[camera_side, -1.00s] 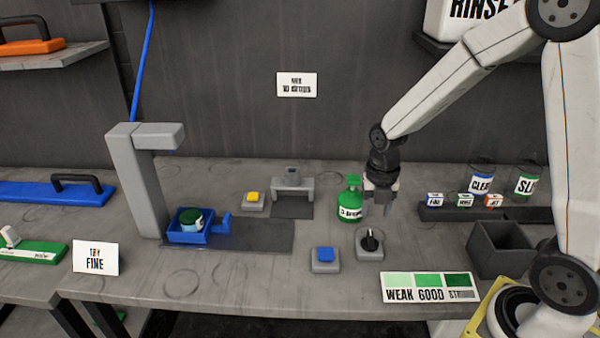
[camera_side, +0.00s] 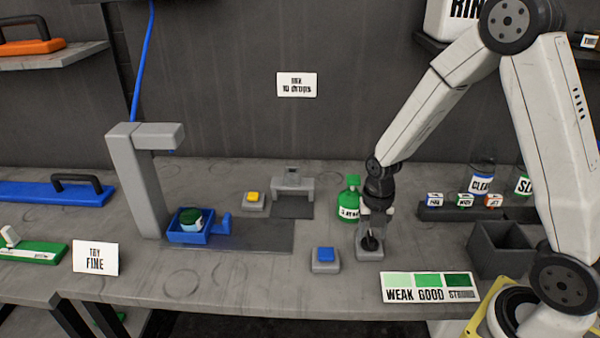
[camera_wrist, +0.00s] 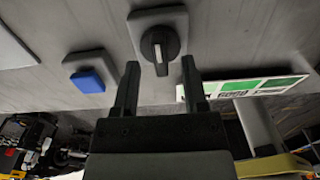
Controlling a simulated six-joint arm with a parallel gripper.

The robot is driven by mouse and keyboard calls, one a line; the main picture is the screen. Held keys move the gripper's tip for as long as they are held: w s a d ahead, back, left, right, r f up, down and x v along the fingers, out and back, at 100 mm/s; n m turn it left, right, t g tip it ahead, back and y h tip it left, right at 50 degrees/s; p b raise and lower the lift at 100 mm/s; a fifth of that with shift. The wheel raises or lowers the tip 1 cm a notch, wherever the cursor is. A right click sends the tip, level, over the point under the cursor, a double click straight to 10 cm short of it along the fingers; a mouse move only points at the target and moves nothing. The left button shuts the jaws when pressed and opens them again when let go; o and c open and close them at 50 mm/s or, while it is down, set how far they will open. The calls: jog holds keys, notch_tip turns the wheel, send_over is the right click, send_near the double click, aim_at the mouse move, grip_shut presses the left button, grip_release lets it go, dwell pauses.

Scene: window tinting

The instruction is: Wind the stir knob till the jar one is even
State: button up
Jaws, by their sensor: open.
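The stir knob (camera_side: 370,243) is a black dial with a white pointer line on a grey square base. In the wrist view the knob (camera_wrist: 160,44) sits just ahead of and between my fingertips. My gripper (camera_side: 374,232) is open above the knob, pointing down; in the wrist view its two fingers (camera_wrist: 158,66) are apart with nothing between them. Whether they touch the knob is unclear. The jar (camera_side: 191,220), with dark green content, sits in a blue tray (camera_side: 190,238) under the grey post at left.
A blue button (camera_side: 325,254) stands left of the knob and a yellow button (camera_side: 254,197) farther back. A green bottle (camera_side: 349,200) stands close behind my gripper. A WEAK/GOOD/STRONG shade card (camera_side: 428,287) lies front right. An open grey bin (camera_side: 500,248) is at right.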

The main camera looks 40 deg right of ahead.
jog(key=shift+f, duration=0.75)
jog(key=shift+c, duration=0.2)
grip_shut()
